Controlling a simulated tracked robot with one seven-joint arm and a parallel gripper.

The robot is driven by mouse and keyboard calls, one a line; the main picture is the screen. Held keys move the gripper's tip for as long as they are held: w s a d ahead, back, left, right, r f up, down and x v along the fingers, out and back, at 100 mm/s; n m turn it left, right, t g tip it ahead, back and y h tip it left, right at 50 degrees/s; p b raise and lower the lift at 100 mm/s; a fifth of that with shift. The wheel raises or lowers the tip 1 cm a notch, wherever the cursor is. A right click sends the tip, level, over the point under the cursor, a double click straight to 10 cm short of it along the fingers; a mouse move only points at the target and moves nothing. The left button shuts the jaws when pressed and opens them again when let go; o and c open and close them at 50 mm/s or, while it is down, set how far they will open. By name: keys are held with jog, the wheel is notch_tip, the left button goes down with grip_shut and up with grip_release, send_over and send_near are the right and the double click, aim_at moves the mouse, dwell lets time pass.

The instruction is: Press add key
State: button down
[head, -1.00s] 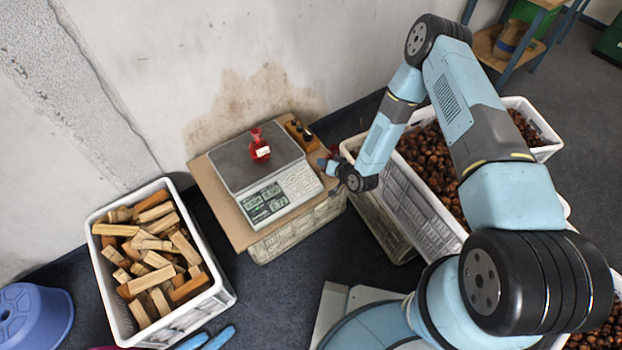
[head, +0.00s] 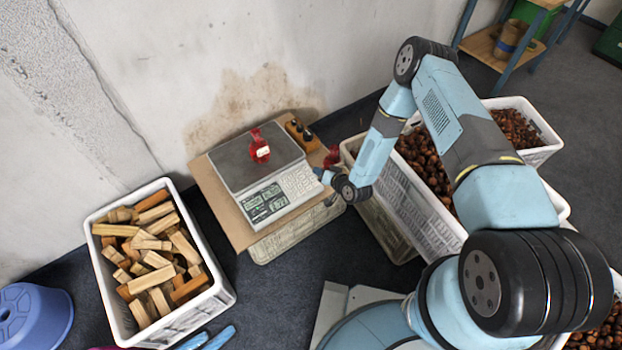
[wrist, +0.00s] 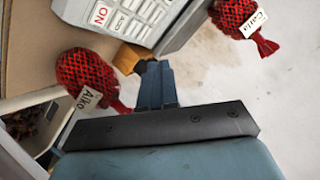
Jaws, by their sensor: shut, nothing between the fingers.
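The scale (head: 262,172) stands on a board atop a crate, its keypad (head: 299,183) at the right of its front panel. In the wrist view the keypad (wrist: 140,14) is cut off by the top edge; the add key (wrist: 123,19) shows beside the red ON key (wrist: 101,13). My gripper (head: 320,173) is just right of the scale's front panel. In the wrist view my gripper (wrist: 155,68) has its fingers together, empty, near the scale's edge. I cannot tell its height above the keys.
A labelled red net bag (head: 260,150) lies on the scale pan. Another red bag (wrist: 88,78) lies on the board beside my fingers. A wooden block with black weights (head: 301,132) stands behind. Chestnut crates (head: 415,215) are right, a wood-filled crate (head: 222,290) left.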

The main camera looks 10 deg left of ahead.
jog(key=shift+w+a+f, duration=0.2)
jog(key=shift+a+f, duration=0.05)
jog(key=shift+f, duration=0.65)
jog(key=shift+w+a+f, duration=0.2)
jog(key=shift+a+f, duration=0.05)
jog(key=shift+f, duration=0.7)
jog(key=shift+w+a+f, duration=0.2)
jog(key=shift+a+f, duration=0.05)
jog(key=shift+f, duration=0.65)
jog(key=shift+w+a+f, duration=0.1)
jog(key=shift+a+f, duration=0.05)
jog(key=shift+f, duration=0.45)
dwell(0.7)
dwell(0.4)
jog(key=shift+d+r, duration=0.2)
jog(key=shift+r, duration=0.5)
jog(key=shift+s+d+r, duration=0.2)
jog(key=shift+s+r, duration=0.05)
jog(key=shift+r, duration=0.55)
jog(key=shift+s+d+r, duration=0.2)
jog(key=shift+r, duration=0.6)
jog(key=shift+s+d+r, duration=0.2)
jog(key=shift+s+r, duration=0.05)
jog(key=shift+r, duration=0.55)
